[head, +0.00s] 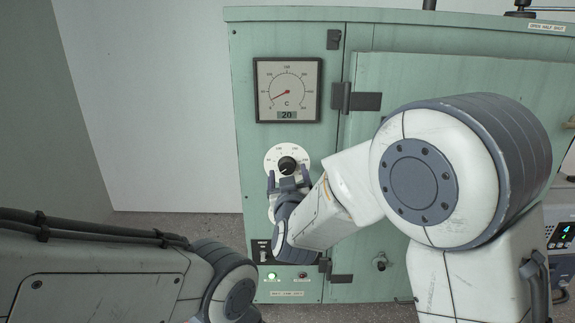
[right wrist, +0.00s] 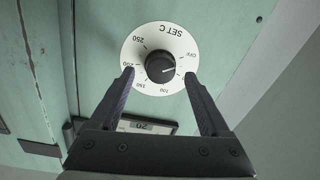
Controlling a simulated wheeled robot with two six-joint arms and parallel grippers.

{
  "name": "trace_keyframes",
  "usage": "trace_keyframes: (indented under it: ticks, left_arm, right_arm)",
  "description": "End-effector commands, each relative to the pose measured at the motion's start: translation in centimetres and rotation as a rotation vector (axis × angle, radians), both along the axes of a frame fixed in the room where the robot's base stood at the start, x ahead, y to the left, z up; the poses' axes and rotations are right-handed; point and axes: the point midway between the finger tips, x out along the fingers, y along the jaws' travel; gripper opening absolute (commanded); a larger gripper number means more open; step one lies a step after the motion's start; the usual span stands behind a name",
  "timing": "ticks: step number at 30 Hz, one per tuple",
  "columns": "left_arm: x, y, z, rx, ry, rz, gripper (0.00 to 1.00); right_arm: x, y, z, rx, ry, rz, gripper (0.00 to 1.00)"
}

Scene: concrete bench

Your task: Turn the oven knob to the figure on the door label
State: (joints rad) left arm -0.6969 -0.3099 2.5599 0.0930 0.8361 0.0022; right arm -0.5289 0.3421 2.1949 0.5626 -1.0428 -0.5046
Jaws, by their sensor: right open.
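The oven knob (head: 287,165) is black and sits on a round white dial (head: 272,158) on the green oven front. In the right wrist view the knob (right wrist: 160,67) is seen with its dial (right wrist: 150,35) upside down, marked SET C. Its white pointer line points right, near OFF and the low figures. My right gripper (head: 288,178) is open just below the knob in the head view. In the right wrist view its fingertips (right wrist: 159,76) are on either side of the knob, apart from it. A white label (head: 546,27) is at the upper right; its small print is hard to read.
A temperature gauge (head: 288,90) above the knob has a small display reading 20. The oven door (head: 430,75) has dark hinges (head: 360,100). A green lamp (head: 272,277) is lit low on the panel. My left arm is at lower left, its gripper out of view.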

Motion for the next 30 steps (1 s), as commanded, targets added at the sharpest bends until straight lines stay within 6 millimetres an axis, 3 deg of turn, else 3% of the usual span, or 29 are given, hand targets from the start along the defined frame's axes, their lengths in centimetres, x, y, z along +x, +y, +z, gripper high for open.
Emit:
trace_keyframes:
  ticks: [6, 14, 15, 16, 21, 30]
  left_arm:
    - [0.0, 0.0, 0.9, 0.0, 0.0, 0.001, 0.0]
    - [0.0, 0.0, 0.8, 0.0, 0.0, 0.001, 0.0]
    - [0.0, 0.0, 0.8, 0.0, 0.0, 0.001, 0.0]
    - [0.0, 0.0, 0.8, 0.0, 0.0, 0.0, 0.0]
    - [0.0, 0.0, 0.8, 0.0, 0.0, 0.0, 0.0]
    - [0.0, 0.0, 0.0, 0.0, 0.0, 0.0, 0.0]
  right_arm:
    - [1.9, 0.1, 0.1, 0.001, 0.001, 0.001, 0.8]
    - [2.0, 0.1, -0.1, 0.001, 0.001, 0.001, 0.8]
    - [2.0, 0.1, -0.1, 0.001, 0.001, 0.001, 0.77]
    - [2.0, 0.1, -0.1, 0.001, 0.001, 0.001, 0.65]
    - [2.0, 0.1, 0.0, 0.001, 0.001, 0.001, 0.0]
    - [2.0, 0.1, -0.2, 0.032, 0.0, 0.001, 0.0]
